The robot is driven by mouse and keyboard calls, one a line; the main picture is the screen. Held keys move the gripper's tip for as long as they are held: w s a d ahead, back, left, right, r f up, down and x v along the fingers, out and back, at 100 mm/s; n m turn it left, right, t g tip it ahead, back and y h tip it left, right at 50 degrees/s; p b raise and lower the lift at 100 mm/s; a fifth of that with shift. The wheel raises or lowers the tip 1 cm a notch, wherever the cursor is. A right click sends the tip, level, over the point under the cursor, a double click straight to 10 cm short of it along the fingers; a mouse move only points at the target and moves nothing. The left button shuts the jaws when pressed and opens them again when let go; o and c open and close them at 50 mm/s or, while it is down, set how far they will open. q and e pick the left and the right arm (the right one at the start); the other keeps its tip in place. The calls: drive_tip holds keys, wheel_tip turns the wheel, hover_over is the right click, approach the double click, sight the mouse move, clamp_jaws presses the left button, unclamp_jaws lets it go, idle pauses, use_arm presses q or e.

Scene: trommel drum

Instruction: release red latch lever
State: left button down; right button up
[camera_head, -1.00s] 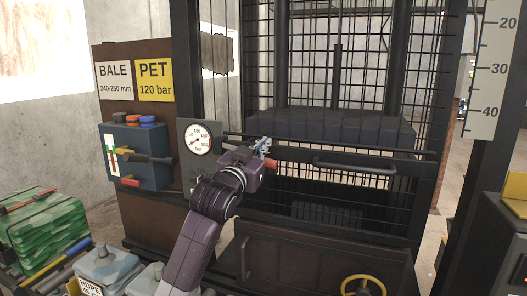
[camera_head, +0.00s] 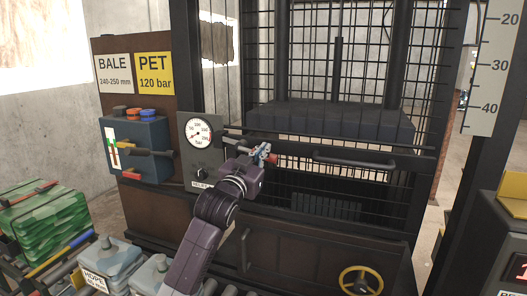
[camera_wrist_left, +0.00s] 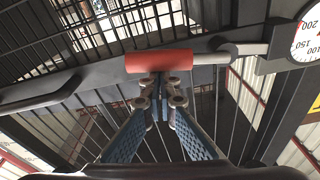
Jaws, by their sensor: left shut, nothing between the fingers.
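The red latch lever has a red cylindrical grip (camera_wrist_left: 160,62) on a grey arm that runs right in the left wrist view. In the head view a bit of the red grip (camera_head: 272,158) shows beside my left fingertips, at the front of the press gate. My left gripper (camera_head: 263,153) is shut and empty, its blue fingers together. In the left wrist view the fingertips (camera_wrist_left: 160,85) end right at the red grip, which lies across them and is not between them. I cannot tell whether they touch. My right gripper is not in view.
The mesh gate has a dark horizontal handle (camera_head: 355,161) to the right. A pressure gauge (camera_head: 199,133) and a blue control box (camera_head: 137,150) are at the left. A yellow handwheel (camera_head: 360,281) is low down. Green bales (camera_head: 42,220) stand at the lower left.

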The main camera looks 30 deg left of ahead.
use_arm(q)
drive_tip(key=shift+f, duration=0.1)
drive_tip(key=a+f+m+h+p, duration=0.1)
drive_tip(key=a+f+m, duration=0.2)
drive_tip(key=m, duration=0.6)
drive_tip(key=s+a+f+m+g+h+p, duration=0.1)
drive_tip(key=a+f+m, duration=0.2)
drive_tip(key=f+m, duration=0.3)
drive_tip(key=shift+s+a+m, duration=0.2)
drive_tip(key=shift+s+m, duration=0.05)
drive_tip(key=shift+m, duration=1.15)
drive_tip(key=shift+p, duration=0.3)
